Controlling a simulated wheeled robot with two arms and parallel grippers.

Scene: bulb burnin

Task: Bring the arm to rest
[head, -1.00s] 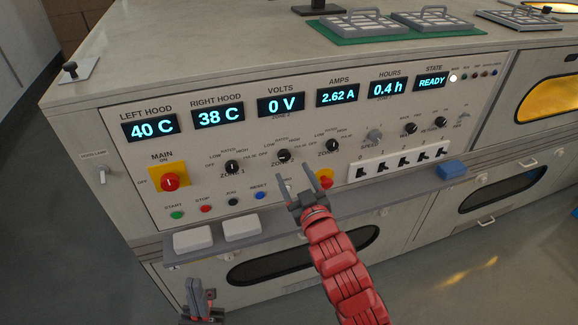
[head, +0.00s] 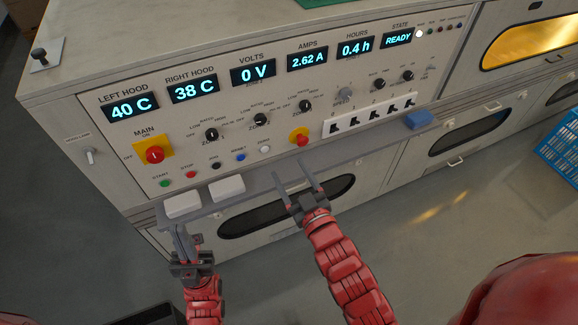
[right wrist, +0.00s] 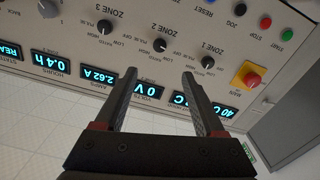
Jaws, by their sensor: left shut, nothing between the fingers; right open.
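My right gripper (head: 290,175) is open and empty. In the head view it appears over the panel's lower ledge, below the red emergency knob (head: 299,138). In the right wrist view its two fingers (right wrist: 158,74) are spread with nothing between them, and the panel shows beyond them, upside down. My left gripper (head: 180,240) is shut and empty, in front of the ledge's left end near the white blocks. The control panel (head: 225,105) reads LEFT HOOD 40 C, RIGHT HOOD 38 C, 0 V, 2.62 A, 0.4 h and READY.
A grey ledge (head: 350,146) runs under the panel. It carries two white blocks (head: 227,187) and a blue block (head: 418,119). A red MAIN switch (head: 154,155) sits at the panel's left. A blue crate (head: 560,145) stands on the floor at right. The floor in front is clear.

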